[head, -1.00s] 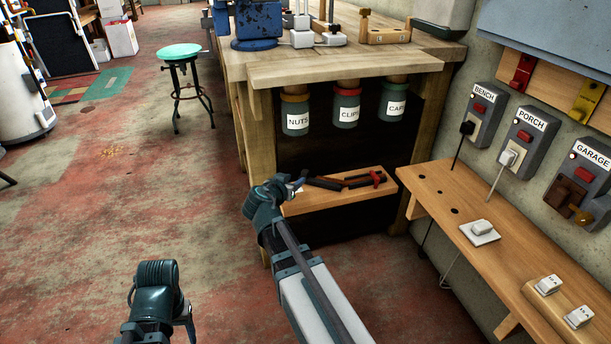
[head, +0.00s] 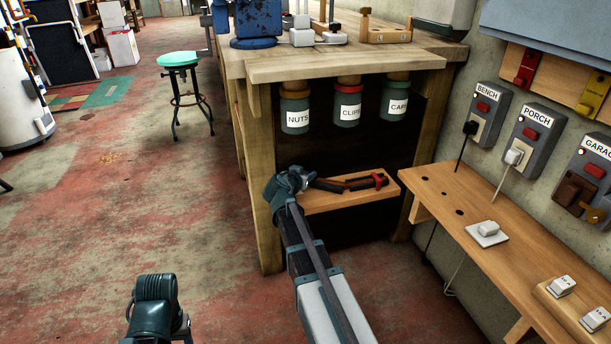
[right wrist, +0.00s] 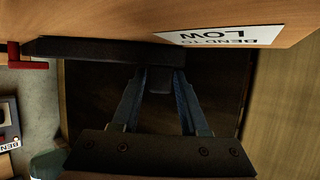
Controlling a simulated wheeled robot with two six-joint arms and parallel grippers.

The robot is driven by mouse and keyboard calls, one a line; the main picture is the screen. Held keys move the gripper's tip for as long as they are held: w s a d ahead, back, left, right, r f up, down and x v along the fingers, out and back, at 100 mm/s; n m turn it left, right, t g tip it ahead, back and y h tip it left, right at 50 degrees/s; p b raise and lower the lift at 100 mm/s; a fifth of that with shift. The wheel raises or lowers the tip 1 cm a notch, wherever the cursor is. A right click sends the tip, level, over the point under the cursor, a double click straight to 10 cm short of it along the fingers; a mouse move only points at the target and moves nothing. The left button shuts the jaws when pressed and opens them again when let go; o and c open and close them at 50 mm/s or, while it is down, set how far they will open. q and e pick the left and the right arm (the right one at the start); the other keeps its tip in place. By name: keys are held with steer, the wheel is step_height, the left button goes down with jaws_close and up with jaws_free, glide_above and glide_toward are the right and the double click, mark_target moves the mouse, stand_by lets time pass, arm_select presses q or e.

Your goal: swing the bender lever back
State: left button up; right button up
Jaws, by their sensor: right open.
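The bender (head: 350,184), a dark tool with red parts, lies on a small wooden shelf under the workbench. In the right wrist view its dark bar (right wrist: 90,48) runs across the top, with a red handle (right wrist: 28,66) at the left. My right gripper (head: 302,176) is at the bar's left end in the head view. In the right wrist view its open fingers (right wrist: 160,82) point toward the bar, with a dark block between them. I cannot tell whether they touch it. My left arm shows at the lower left, but its gripper is not visible.
A label reading "BEND TO LOW" (right wrist: 220,32) is on the shelf's wood. Labelled jars (head: 347,105) hang above the shelf under the workbench (head: 345,66). A wooden ledge (head: 470,215) with switches runs along the right.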

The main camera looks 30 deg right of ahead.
steer(key=shift+c, duration=0.3)
jaws_close()
stand_by(1.1)
